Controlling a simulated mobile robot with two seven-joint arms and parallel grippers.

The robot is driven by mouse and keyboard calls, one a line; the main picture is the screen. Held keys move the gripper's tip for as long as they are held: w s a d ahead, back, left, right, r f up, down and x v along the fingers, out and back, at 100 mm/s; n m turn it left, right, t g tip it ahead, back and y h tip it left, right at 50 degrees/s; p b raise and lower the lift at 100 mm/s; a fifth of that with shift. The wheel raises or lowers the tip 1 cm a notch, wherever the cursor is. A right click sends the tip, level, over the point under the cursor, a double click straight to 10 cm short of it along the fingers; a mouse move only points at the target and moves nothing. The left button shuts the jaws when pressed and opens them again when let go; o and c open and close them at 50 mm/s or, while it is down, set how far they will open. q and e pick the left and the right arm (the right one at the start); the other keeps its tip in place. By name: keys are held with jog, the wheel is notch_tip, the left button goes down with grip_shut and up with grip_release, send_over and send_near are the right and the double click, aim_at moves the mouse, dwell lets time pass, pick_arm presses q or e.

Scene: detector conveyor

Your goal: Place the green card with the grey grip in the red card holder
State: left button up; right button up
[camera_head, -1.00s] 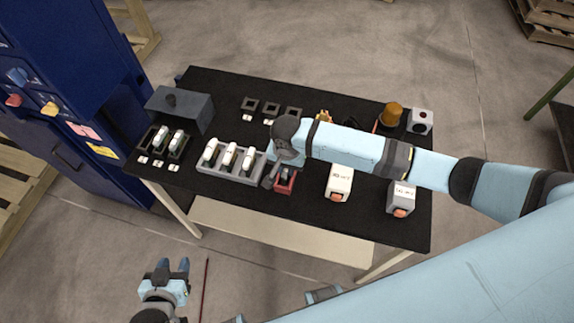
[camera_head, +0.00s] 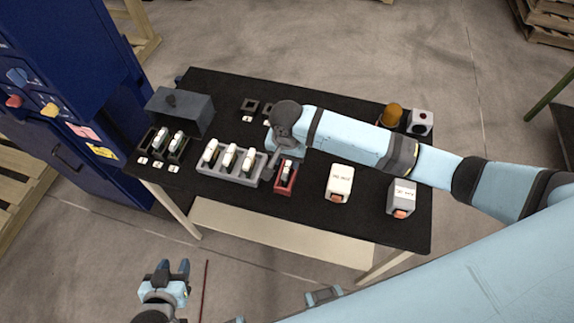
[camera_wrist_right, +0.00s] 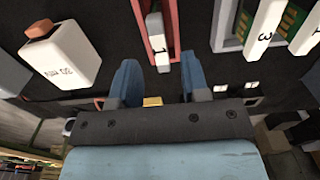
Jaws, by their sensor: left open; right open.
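The red card holder (camera_head: 293,184) stands at the front of the black table, right of the grey rack, and also shows in the right wrist view (camera_wrist_right: 171,14). In the head view the right wrist (camera_head: 287,118) hangs above and behind the holder. My left gripper (camera_head: 172,267) is open and empty, in front of the table at lower left.
The grey rack (camera_head: 233,178) holds several white-gripped cards. A dark green holder (camera_head: 150,150) with two cards and a grey box (camera_head: 185,108) stand left. A white box (camera_head: 340,183) and a grey box (camera_head: 400,197) with orange parts stand right. An amber lamp (camera_head: 391,115) stands behind.

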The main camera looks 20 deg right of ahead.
aim_at(287, 167)
notch_tip(287, 167, up, 7)
dwell(0.3)
jog(key=shift+r, duration=0.1)
jog(key=s+a+f+n+t+y+p, duration=0.1)
jog(key=s+a+f+n+t+y, duration=0.4)
jog(key=f, duration=0.3)
jog(key=s+d+t, duration=0.1)
jog(key=s+d+f+n+t, duration=0.1)
jog(key=s, duration=0.1)
jog(key=s+d+t+p, duration=0.1)
jog(key=s+d, duration=0.1)
jog(key=shift+s+f+n, duration=0.25)
jog(key=shift+f+n, duration=0.1)
jog(key=shift+n, duration=0.05)
jog(key=s+d+n+t, duration=0.1)
jog(key=s+d, duration=0.1)
jog(key=s+d+n+t+h, duration=0.1)
jog(key=s+d, duration=0.2)
jog(key=s, duration=0.1)
jog(key=shift+s+d+f+n+t+h, duration=0.25)
jog(key=shift+d+f+n+t+h, duration=0.05)
jog(key=shift+d+n+t+h, duration=0.1)
jog(key=shift+s+d, duration=0.2)
jog(key=shift+d, duration=0.1)
dwell(4.3)
